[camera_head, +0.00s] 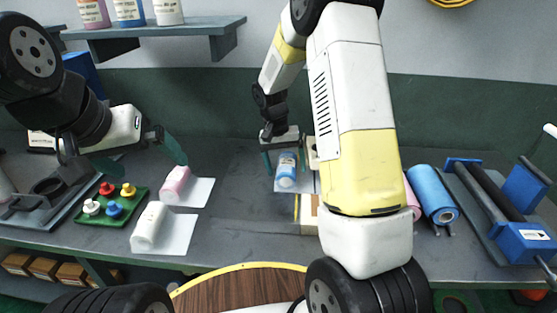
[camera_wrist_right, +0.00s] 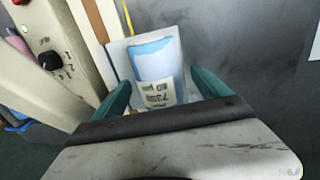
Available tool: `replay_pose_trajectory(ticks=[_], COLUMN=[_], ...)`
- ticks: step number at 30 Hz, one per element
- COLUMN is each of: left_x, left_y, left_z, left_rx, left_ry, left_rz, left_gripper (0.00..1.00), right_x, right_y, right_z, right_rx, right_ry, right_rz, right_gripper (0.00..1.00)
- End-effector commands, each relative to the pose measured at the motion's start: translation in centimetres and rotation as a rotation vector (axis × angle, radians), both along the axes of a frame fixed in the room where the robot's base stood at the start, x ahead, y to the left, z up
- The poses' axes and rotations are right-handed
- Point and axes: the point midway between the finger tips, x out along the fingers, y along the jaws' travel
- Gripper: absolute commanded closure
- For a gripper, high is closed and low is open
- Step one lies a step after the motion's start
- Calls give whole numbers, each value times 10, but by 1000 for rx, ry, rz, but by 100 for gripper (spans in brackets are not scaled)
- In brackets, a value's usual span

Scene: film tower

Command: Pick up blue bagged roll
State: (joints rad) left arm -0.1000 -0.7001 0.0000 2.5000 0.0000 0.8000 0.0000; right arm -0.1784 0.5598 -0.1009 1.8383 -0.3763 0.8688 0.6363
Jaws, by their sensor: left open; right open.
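The blue bagged roll (camera_head: 287,177) lies on a pale sheet on the bench, near the middle of the head view. It has a white printed label and also shows in the right wrist view (camera_wrist_right: 152,62). My right gripper (camera_head: 284,160) is open above it, pointing down. In the right wrist view its two teal fingers (camera_wrist_right: 160,80) stand on either side of the roll's labelled end, apart from each other. I cannot tell whether they touch it. My left gripper (camera_head: 140,158) is open and empty over the left part of the bench.
A pink roll (camera_head: 175,182) and a white roll (camera_head: 148,224) lie on white sheets at left, beside a green tray (camera_head: 133,206) with coloured knobs. A pale machine with a black knob (camera_wrist_right: 49,60) stands close left of my right gripper. Bare bench lies right of it in the wrist view.

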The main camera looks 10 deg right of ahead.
Motion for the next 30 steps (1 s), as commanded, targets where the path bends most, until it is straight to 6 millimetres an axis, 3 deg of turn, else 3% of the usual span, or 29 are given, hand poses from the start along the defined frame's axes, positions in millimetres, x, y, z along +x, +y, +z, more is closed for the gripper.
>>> replay_pose_trajectory(ticks=[3,15,17,25,30], left_x=[0,0,0,0,0], left_y=[0,0,0,0,0], left_z=[0,0,0,0,0], left_rx=[0,0,0,0,0], left_ry=[0,0,0,0,0], left_rz=[0,0,0,0,0], left_gripper=[0,0,0,0,0], right_x=[0,0,0,1,1], right_y=[0,0,0,0,0], right_z=[0,1,1,4,17], right_rx=[0,0,1,0,1], right_ry=[0,0,-1,-2,-4], right_rz=[0,0,0,0,0], right_gripper=[16,94,100,100,100])
